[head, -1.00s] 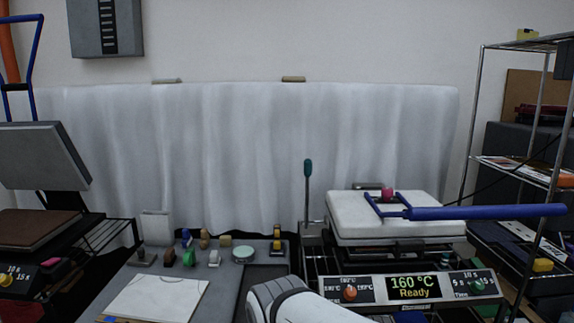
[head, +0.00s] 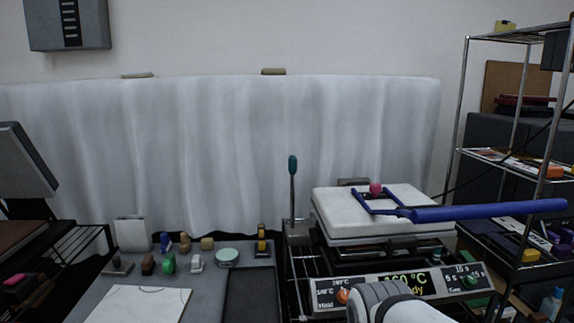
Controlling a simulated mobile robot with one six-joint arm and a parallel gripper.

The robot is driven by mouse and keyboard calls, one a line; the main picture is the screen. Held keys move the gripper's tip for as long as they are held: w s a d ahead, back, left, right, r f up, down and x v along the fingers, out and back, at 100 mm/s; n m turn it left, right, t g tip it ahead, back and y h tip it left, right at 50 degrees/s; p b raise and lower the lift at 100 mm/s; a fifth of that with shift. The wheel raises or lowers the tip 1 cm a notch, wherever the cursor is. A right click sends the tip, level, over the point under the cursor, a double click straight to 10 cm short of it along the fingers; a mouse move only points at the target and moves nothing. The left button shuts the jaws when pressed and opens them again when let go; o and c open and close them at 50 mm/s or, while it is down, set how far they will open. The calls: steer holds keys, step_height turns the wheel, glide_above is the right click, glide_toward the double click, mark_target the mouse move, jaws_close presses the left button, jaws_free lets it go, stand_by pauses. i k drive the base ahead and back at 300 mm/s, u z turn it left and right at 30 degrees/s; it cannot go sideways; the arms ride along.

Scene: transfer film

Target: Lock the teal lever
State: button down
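The teal lever (head: 292,166) is a teal knob on a thin upright rod. It stands at the back left corner of the heat press (head: 375,212), in the middle of the head view. The rod looks close to vertical. The press has a white upper plate and a long blue handle (head: 490,210) reaching right. Part of my arm shows at the bottom, in front of the press display. My gripper is out of view, so its state and its place relative to the lever are hidden.
A grey bench (head: 215,285) on the left holds several small tools and a white sheet (head: 135,304). A wire shelf (head: 545,170) stands at the right. Another press (head: 22,165) is at the far left. A white curtain (head: 200,150) hangs behind.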

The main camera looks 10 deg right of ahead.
mark_target(292, 160)
steer(key=u, duration=0.05)
steer(key=i, duration=1)
steer(key=z, duration=0.05)
